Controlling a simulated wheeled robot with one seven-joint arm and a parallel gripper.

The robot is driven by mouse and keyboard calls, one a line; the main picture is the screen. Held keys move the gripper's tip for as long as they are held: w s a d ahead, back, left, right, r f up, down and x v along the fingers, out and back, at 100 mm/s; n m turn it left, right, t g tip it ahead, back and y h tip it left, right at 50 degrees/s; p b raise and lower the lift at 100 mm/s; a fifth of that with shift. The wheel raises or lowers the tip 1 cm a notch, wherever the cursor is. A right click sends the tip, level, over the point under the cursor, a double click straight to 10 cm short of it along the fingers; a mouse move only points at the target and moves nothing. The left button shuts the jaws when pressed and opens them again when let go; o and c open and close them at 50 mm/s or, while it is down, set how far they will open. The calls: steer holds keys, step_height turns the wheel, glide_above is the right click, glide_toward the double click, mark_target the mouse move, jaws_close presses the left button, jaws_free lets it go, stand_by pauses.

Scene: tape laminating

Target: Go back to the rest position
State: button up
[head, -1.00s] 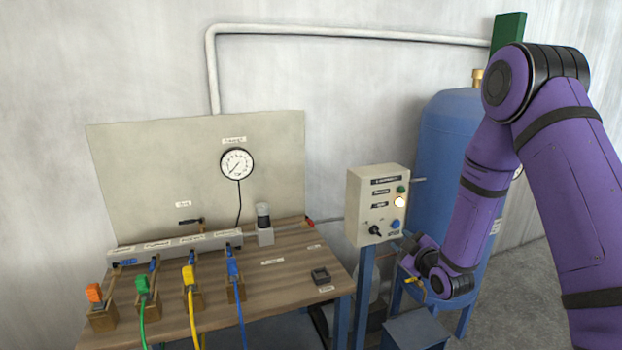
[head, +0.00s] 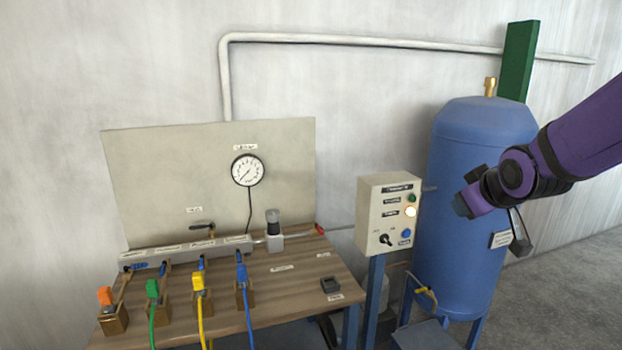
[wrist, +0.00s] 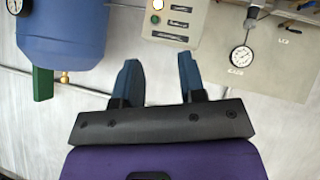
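My gripper (wrist: 160,82) shows in the wrist view with its two blue-grey fingers apart and nothing between them. In the head view my gripper (head: 490,225) is at the right, in front of the blue tank (head: 470,165). It is clear of the bench and the control box (head: 376,215). In the wrist view the control box (wrist: 176,30) appears beyond the fingertips, with the blue tank (wrist: 62,35) to its left. My purple arm comes in from the right edge of the head view.
A wooden bench (head: 300,285) at the lower left carries several coloured hoses in holders and a panel with a gauge (head: 247,170). A white pipe (head: 360,40) runs along the wall. A yellow-handled valve (head: 426,293) sits below the tank. Open floor (head: 570,280) lies at the right.

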steer(key=s+r+m+g, duration=0.2)
steer(key=s, duration=1)
steer(key=s+r+m+g, duration=0.3)
steer(key=s, duration=1)
steer(key=shift+a+r, duration=0.3)
steer(key=shift+w, duration=0.1)
